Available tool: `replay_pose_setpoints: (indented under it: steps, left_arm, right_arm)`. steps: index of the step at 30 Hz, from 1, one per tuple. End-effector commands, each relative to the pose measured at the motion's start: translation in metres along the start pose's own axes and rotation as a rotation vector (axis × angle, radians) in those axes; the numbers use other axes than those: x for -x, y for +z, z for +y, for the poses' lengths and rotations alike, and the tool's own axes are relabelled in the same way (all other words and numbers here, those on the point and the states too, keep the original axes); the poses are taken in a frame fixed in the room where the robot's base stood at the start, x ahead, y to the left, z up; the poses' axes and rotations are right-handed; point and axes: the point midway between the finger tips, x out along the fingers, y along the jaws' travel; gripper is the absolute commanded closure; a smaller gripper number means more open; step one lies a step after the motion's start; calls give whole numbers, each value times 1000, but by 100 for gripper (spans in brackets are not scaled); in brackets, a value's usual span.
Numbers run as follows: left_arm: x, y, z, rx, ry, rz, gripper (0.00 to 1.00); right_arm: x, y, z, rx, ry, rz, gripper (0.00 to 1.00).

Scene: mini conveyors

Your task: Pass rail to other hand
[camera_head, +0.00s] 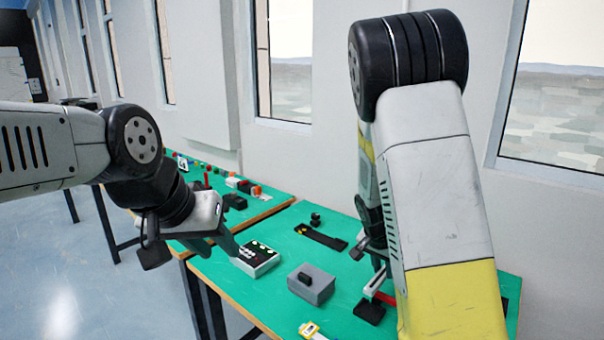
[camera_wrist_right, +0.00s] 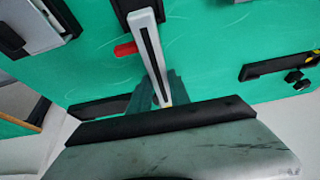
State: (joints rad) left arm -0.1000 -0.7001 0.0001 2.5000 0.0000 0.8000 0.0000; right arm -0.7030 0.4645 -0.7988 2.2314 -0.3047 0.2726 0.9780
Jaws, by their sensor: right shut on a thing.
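The rail (camera_wrist_right: 150,52) is a narrow pale grey bar with a dark slot along it and a red knob (camera_wrist_right: 126,49) on its side. My right gripper (camera_wrist_right: 160,101) is shut on one end of the rail, and the rail extends away from the jaws above the green table. In the head view my right gripper (camera_head: 376,262) is partly hidden by my arm, and a short pale piece of the rail (camera_head: 375,281) shows below it. My left gripper (camera_head: 222,248) is empty, with its fingers apart, beside the white button box and away from the rail.
The green table (camera_head: 270,315) holds a white button box (camera_head: 258,258), a grey box with a black top piece (camera_head: 311,284), a black strip (camera_head: 320,236) and a yellow-white part (camera_head: 311,330). A second table with small parts stands behind. Windows line the wall.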

Motion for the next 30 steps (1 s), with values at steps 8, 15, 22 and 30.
replay_pose_setpoints:
  steps: [8,15,22,30]
  left_arm:
    - [0,0,0,0,0,0,64]
    - [0,0,0,0,0,0,64]
    - [0,0,0,0,0,0,64]
    - [0,0,0,0,0,0,64]
  right_arm:
    - [2,8,-35,369,-158,0,100]
    - [8,14,-57,583,-244,0,100]
    - [12,17,-67,666,-277,0,100]
    - [36,24,-110,862,-361,2,100]
